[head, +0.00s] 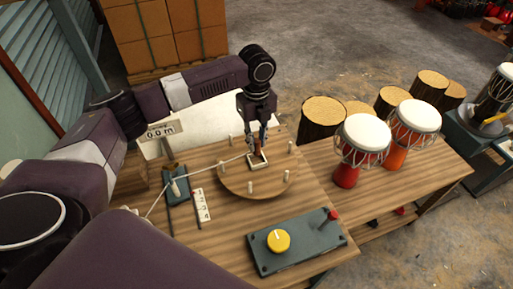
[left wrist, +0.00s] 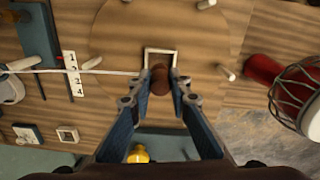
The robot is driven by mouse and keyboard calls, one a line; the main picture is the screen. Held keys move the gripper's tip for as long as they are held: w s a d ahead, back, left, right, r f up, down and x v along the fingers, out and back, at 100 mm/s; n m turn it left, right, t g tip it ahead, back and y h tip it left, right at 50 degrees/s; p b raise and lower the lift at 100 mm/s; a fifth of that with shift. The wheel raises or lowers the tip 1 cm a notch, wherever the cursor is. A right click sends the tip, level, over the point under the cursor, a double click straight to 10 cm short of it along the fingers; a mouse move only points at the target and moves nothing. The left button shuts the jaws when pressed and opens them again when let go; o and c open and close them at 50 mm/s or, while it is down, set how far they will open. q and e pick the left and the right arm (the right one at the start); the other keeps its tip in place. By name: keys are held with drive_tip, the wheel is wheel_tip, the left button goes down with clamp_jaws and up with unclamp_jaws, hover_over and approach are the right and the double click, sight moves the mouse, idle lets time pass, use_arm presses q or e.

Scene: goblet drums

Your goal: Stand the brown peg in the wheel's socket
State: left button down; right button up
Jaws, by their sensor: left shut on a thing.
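The round wooden wheel (head: 235,180) lies flat on the table with several white pins (head: 250,187) around its edge. Its socket is a square white frame (head: 258,166), also seen in the left wrist view (left wrist: 163,50). My left gripper (head: 257,147) points down over the wheel. In the left wrist view its fingers (left wrist: 160,88) are closed on the brown peg (left wrist: 160,72). The peg's rounded end overlaps the near part of the frame in that view. I cannot tell its height above the socket. My right gripper is out of view.
A white cord (head: 205,171) runs left from the wheel, past a numbered strip (head: 201,205). Two goblet drums (head: 363,140) (head: 415,122) stand to the right.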

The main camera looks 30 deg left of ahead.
sight(256, 150)
use_arm(q)
wheel_tip(256, 150, down, 4)
drive_tip(key=shift+r+p, duration=0.25)
drive_tip(key=shift+p, duration=0.1)
drive_tip(key=shift+f, duration=0.5)
drive_tip(key=c, duration=1.8)
unclamp_jaws()
drive_tip(key=shift+f, duration=0.1)
wheel_tip(256, 150, up, 11)
drive_tip(key=b, duration=0.2)
drive_tip(key=shift+b, duration=0.3)
drive_tip(key=shift+r, duration=0.65)
